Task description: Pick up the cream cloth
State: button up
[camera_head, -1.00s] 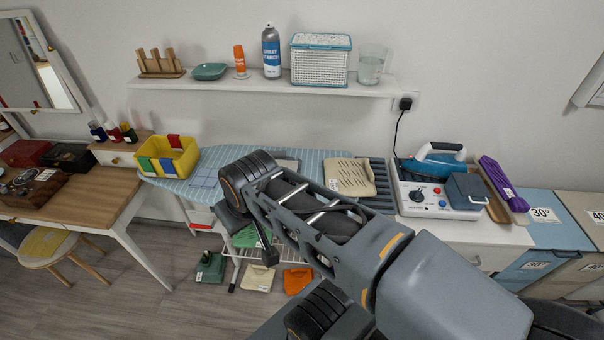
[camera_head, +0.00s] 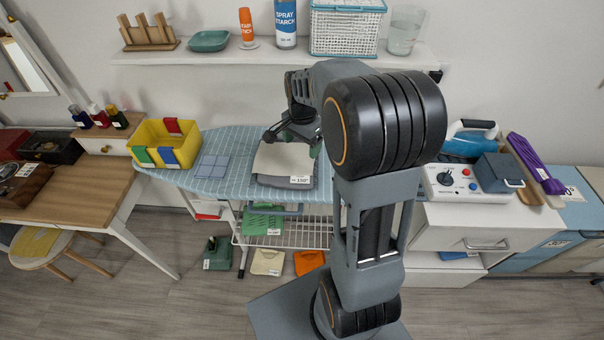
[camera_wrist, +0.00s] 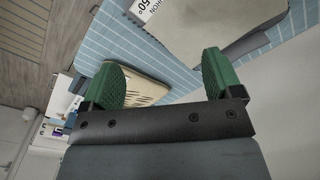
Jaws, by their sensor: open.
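Another cream tagged piece (camera_head: 267,262) lies low, below the rack. I cannot tell for certain which is the cream cloth. My gripper (camera_head: 292,142) is open and empty above the board, near the beige cloth; its green fingers (camera_wrist: 163,65) are apart.
A yellow bin (camera_head: 165,145) and a blue folded cloth (camera_head: 213,167) are left on the board (camera_head: 235,147). The iron station (camera_head: 465,180) stands right. A loaded wall shelf (camera_head: 240,56) is above. A wire rack (camera_head: 290,232) is below.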

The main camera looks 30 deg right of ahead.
jog(key=shift+m, duration=0.5)
jog(key=f+b, duration=0.2)
jog(key=f, duration=0.2)
jog(key=f+b, duration=0.3)
jog(key=w+f+b, duration=0.1)
jog(key=f+b, duration=0.1)
jog(key=f, duration=0.2)
jog(key=shift+d+f+b, duration=0.3)
jog(key=shift+d, duration=0.1)
jog(key=shift+s, duration=0.1)
jog(key=c, duration=1.4)
grip_shut()
notch_tip(320, 180, up, 12)
jog(key=p, duration=0.9)
jog(key=shift+r, duration=0.1)
notch_tip(320, 180, up, 9)
jog(key=p, duration=0.8)
send_over(303, 172)
jog(key=shift+b, duration=0.35)
